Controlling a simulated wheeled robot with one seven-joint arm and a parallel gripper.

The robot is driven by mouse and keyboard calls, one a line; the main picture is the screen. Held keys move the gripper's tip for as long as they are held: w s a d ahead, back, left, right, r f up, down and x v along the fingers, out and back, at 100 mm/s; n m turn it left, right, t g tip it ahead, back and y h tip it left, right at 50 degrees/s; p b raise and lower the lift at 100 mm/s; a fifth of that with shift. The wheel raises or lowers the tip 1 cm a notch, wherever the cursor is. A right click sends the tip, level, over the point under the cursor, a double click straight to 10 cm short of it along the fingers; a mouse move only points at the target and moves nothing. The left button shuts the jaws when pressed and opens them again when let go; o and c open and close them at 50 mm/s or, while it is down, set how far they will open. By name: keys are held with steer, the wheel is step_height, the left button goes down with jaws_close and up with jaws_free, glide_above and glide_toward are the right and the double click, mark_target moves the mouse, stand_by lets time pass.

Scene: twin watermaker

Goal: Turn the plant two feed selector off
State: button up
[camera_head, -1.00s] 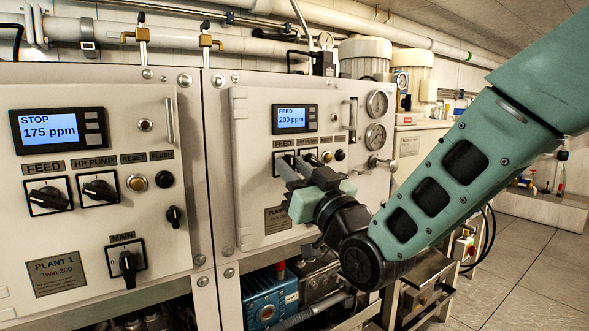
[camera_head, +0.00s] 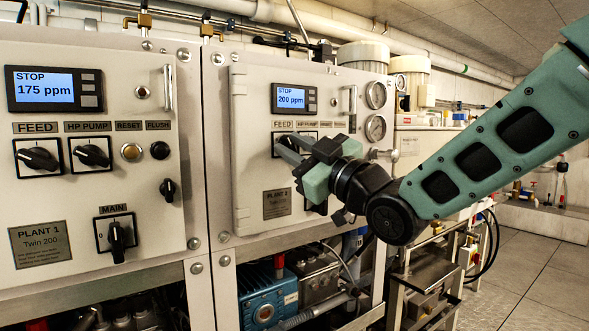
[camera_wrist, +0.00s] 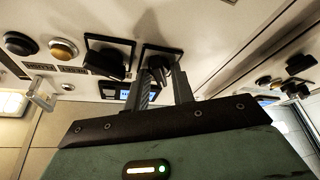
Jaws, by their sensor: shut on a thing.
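The plant two feed selector is a black knob on a square plate, under the FEED label on the right-hand panel (camera_head: 244,190). In the head view it is mostly hidden by my gripper (camera_head: 290,147). In the wrist view the selector (camera_wrist: 163,52) sits at the tips of my two fingers (camera_wrist: 160,78), which are shut on its handle. The panel's display (camera_head: 291,97) reads STOP, 200 ppm. My wrist covers part of the panel to the right of the selector.
The HP pump selector (camera_wrist: 106,62) is close beside the feed selector, with a yellow button (camera_wrist: 64,50) and a black one (camera_wrist: 20,44) further along. The left panel (camera_head: 130,285) has its own FEED knob (camera_head: 38,157). Pumps (camera_head: 265,298) stand below; open floor (camera_head: 520,285) lies right.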

steer(key=n+b, duration=0.1)
steer(key=n, duration=0.1)
steer(key=n+g+b, duration=0.1)
steer(key=shift+f+n+g+y, duration=0.1)
steer(key=shift+n+g+y, duration=0.2)
steer(key=shift+n, duration=0.1)
steer(key=shift+n+g+b, duration=0.65)
steer(key=shift+n+g, duration=0.05)
steer(key=shift+n, duration=1.4)
steer(key=o, duration=0.7)
steer(key=v, duration=0.5)
steer(key=b+v, duration=0.1)
steer(key=v, duration=1.1)
steer(key=shift+d+r+b, duration=0.25)
steer(key=shift+d+b, duration=0.05)
steer(key=shift+b, duration=0.1)
